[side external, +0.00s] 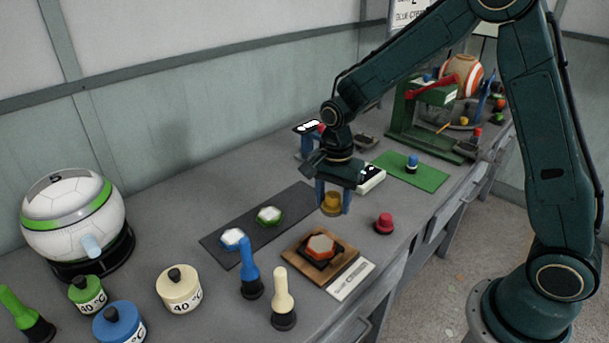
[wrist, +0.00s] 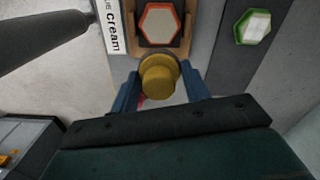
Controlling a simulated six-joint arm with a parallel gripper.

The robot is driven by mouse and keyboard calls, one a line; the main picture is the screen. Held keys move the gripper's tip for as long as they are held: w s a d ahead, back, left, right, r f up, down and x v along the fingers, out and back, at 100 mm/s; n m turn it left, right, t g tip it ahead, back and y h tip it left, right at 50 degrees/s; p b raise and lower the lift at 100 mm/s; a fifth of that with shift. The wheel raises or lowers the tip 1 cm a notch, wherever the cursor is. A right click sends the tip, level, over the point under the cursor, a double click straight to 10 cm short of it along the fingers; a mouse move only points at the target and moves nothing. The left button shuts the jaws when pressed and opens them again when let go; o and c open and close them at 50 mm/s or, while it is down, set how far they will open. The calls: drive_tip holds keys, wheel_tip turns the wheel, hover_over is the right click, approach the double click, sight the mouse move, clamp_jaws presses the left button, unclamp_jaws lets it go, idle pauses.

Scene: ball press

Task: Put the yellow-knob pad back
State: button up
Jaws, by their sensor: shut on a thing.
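The yellow-knob pad (side external: 331,203) is held between the blue fingers of my gripper (side external: 333,196), which is shut on it. In the wrist view the yellow knob (wrist: 158,76) sits between the two fingertips (wrist: 158,88), with a darker rim at its far edge. In the side view the pad hangs above the bench, behind and right of the wooden board (side external: 292,247). Its underside is hidden, and I cannot tell its exact height. A red-knob pad (side external: 384,223) stands on the bench to the right of my gripper. A blue-knob pad (side external: 412,164) stands on a green mat (side external: 425,177).
An orange-rimmed hexagonal piece (side external: 320,247) sits on the wooden board, beside a label card (side external: 351,279). A dark mat (side external: 219,244) holds green-rimmed (side external: 269,215) and blue-rimmed (side external: 232,238) hexagons. Blue (side external: 250,270) and cream (side external: 283,300) handled tools stand in front. A green press (side external: 425,115) stands behind.

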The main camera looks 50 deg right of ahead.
drive_tip(key=d+r, duration=0.4)
drive_tip(key=d, duration=0.8)
wheel_tip(320, 180, up, 4)
hover_over(393, 207)
wheel_tip(393, 207, down, 16)
drive_tip(key=shift+a+r, duration=0.1)
drive_tip(key=shift+f, duration=2.2)
drive_tip(key=shift+f, duration=0.15)
drive_tip(key=o, duration=0.9)
drive_tip(key=shift+o, duration=0.2)
